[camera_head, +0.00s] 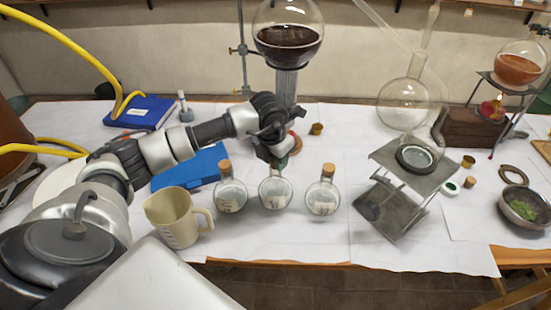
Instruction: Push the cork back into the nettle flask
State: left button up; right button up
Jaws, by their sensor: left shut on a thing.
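Three round clear flasks stand upright in a row near the table's front edge. The left flask (230,194) and the right flask (322,198) each have a cork in the neck. The middle flask (275,193) stands between them. Their pale labels are too small to read, so I cannot tell which is the nettle flask. My left gripper (274,158) is directly above the middle flask, pointing down at its neck. It is shut on what seems to be the cork, mostly hidden by the fingers. I cannot tell whether the cork touches the neck. My right gripper is not in view.
A beige mug (172,218) stands left of the flasks, with a blue case (190,168) behind it. A clamped flask of dark liquid (289,38) stands behind my gripper. A tilted metal stand (388,208) is to the right. Small brown pieces lie farther right.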

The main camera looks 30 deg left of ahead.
pick_arm(q)
jog(key=shift+f, duration=0.1)
jog(key=o, duration=1.4)
jog(key=shift+r+p, duration=2.15)
jog(key=shift+r, duration=1.45)
